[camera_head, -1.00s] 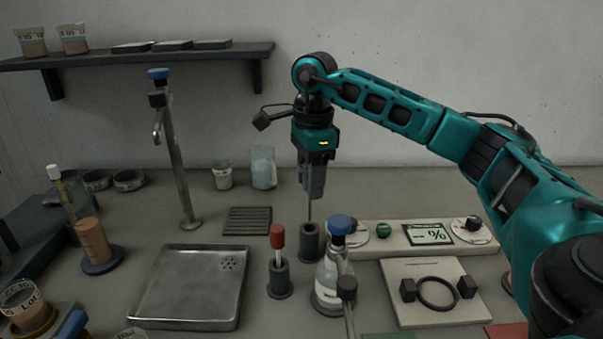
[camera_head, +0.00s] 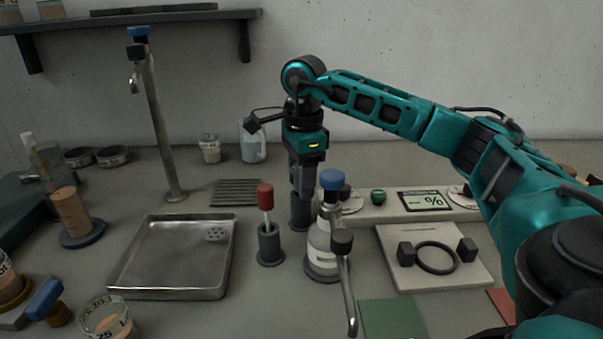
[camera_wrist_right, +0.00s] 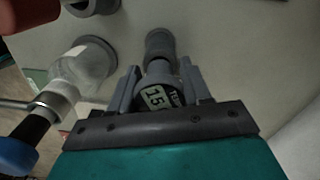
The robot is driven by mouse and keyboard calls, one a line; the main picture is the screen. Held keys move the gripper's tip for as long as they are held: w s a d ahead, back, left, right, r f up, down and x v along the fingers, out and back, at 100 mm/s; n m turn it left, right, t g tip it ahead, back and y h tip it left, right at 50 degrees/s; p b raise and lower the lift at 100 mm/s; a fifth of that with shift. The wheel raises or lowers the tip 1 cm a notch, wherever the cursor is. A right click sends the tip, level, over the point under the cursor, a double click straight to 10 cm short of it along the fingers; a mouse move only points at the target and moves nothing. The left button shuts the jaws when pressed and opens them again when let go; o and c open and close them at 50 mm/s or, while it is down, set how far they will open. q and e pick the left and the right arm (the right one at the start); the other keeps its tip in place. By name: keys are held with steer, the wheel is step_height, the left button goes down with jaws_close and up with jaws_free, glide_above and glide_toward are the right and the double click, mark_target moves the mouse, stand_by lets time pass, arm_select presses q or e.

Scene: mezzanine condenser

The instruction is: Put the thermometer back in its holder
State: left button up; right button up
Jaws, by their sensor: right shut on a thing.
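The thermometer (camera_wrist_right: 157,97) has a grey head with a small display reading 15. My right gripper (camera_head: 302,188) is shut on that head, with one finger on each side in the right wrist view. The holder (camera_head: 300,214) is a dark grey upright cylinder directly below the gripper; it also shows in the right wrist view (camera_wrist_right: 159,43). No bare probe shows between head and holder, so the probe appears to be down in the holder. The blue-capped bottle partly hides this spot, and I cannot tell whether the head is seated. My left gripper is out of view.
The blue-capped bottle (camera_head: 319,240) stands close in front of the holder. A red-handled tool (camera_head: 265,198) stands in another dark holder (camera_head: 270,247) to the left. A metal tray (camera_head: 165,270) lies further left. A white panel with a display (camera_head: 423,201) is to the right.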

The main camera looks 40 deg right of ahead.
steer(key=shift+f, duration=0.25)
steer(key=o, duration=1.3)
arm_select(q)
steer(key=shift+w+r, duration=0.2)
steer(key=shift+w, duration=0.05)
arm_select(e)
step_height(320, 180, up, 12)
steer(key=p, duration=0.2)
steer(key=shift+d+p, duration=0.15)
steer(key=shift+p, duration=0.2)
steer(key=shift+s+r, duration=0.1)
steer(key=shift+r, duration=0.4)
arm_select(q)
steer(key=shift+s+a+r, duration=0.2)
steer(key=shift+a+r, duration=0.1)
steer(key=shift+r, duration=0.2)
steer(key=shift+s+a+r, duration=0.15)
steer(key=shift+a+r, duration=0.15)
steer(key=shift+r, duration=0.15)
